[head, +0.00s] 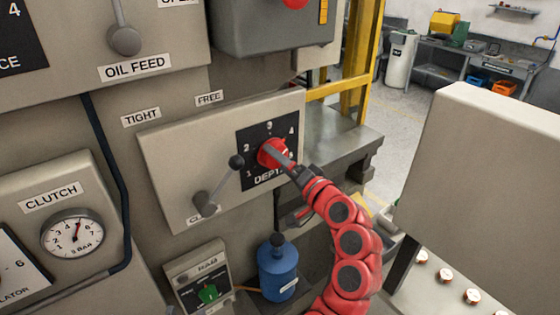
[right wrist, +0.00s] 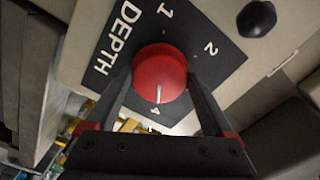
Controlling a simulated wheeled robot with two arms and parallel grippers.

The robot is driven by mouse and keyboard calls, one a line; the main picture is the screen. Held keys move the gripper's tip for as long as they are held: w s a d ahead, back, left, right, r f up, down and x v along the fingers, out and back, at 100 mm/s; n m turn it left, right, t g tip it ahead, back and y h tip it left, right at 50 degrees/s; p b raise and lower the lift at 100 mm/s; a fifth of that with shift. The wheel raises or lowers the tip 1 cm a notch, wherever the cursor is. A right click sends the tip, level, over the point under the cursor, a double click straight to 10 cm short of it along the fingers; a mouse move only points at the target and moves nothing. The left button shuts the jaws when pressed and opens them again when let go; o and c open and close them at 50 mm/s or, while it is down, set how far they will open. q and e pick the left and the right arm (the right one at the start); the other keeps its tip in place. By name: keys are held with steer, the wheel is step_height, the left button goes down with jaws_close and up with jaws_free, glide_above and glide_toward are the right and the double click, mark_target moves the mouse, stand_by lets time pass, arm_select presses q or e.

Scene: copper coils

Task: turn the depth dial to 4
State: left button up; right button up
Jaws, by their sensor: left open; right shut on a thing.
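The depth dial (head: 269,152) is a red knob on a black plate (head: 246,177) marked DEPTH with numbers around it. In the right wrist view the dial (right wrist: 160,68) sits between the two fingers of my right gripper (right wrist: 160,85), which is shut on it. The 1 and 2 show above and to the right of the dial there. In the head view my right gripper (head: 282,160) partly covers the dial. My left gripper is not in view.
A lever with a dark ball knob (head: 236,161) stands just left of the dial on the same panel (head: 165,160). A blue bottle (head: 276,272) stands below. A large pale box (head: 490,180) is at the right, with a grey ledge (head: 335,140) behind the arm.

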steer(key=o, duration=1.1)
steer(key=p+v, duration=0.9)
steer(key=v, duration=0.8)
steer(key=shift+d, duration=0.1)
